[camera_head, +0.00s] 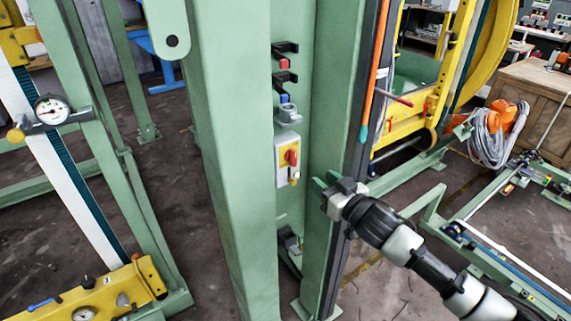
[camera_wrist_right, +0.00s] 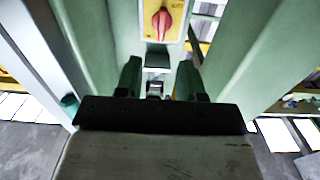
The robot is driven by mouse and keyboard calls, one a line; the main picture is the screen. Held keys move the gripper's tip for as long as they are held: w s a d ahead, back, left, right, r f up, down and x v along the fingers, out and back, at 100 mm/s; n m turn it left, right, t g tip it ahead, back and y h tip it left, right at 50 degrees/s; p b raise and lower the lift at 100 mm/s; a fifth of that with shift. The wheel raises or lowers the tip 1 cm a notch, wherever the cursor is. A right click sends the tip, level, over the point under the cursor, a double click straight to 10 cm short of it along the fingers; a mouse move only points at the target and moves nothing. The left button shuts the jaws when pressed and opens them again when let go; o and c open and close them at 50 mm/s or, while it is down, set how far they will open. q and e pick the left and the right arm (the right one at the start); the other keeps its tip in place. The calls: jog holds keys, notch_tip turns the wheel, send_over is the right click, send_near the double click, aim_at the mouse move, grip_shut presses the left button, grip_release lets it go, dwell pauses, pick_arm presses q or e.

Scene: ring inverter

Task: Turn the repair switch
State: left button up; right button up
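The repair switch is a red knob (camera_head: 292,157) on a yellow plate, on a light box fixed to the green column. In the right wrist view the red knob (camera_wrist_right: 161,22) shows at the top centre, beyond the fingertips. My right gripper (camera_head: 325,186) is just right of and below the switch box in the head view. In the right wrist view my right gripper (camera_wrist_right: 158,72) has its two green fingers apart, with a visible gap between them. It holds nothing that I can see and appears apart from the knob. My left gripper is not in view.
Green column faces (camera_head: 233,150) flank the switch in a narrow recess. Above it are a grey fitting (camera_head: 288,114) and black brackets with red and blue parts. A small yellowish-and-white piece (camera_head: 294,176) hangs below the knob. A hanging orange-and-teal rod (camera_head: 372,80) is at right.

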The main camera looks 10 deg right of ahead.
aim_at(295, 159)
jog(key=p+x, duration=0.2)
jog(key=x, duration=0.7)
jog(key=shift+a+r, duration=0.15)
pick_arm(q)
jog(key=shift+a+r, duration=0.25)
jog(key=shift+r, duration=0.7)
pick_arm(e)
jog(key=shift+x, duration=0.85)
jog(key=shift+s, duration=0.1)
grip_shut()
